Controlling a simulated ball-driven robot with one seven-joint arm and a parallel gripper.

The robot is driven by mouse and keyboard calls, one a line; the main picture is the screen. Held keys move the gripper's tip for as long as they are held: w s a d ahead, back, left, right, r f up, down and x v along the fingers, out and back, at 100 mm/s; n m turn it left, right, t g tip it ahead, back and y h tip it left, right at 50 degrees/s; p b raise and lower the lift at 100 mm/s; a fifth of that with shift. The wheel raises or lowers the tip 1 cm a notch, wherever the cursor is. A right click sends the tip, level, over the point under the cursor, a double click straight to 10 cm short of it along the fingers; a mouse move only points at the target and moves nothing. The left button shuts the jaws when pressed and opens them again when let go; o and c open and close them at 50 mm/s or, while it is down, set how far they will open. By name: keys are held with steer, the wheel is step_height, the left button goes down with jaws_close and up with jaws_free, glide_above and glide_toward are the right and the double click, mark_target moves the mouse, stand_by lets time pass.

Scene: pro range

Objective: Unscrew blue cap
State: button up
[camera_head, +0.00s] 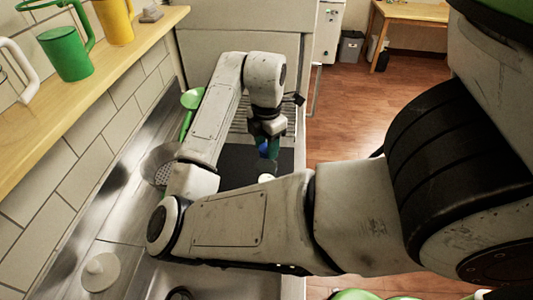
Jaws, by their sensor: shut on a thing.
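The blue cap (263,147) shows as a small patch of blue just under my gripper (268,143), above a dark mat. My gripper points down and is shut on the blue cap. A dark green shape (273,153) shows right beside the blue; it is too small to tell what it is. A small white round thing (265,178) shows just below, partly hidden behind my forearm. Whether the cap sits on a bottle cannot be told.
The dark mat (238,165) lies on the counter. A green utensil (190,105) and a metal strainer (163,165) are left of my arm. A wooden shelf (95,85) with a green mug (69,52) and a yellow mug (113,20) runs along the tiled wall. A sink lies in front.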

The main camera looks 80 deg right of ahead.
steer(key=shift+r, duration=1.45)
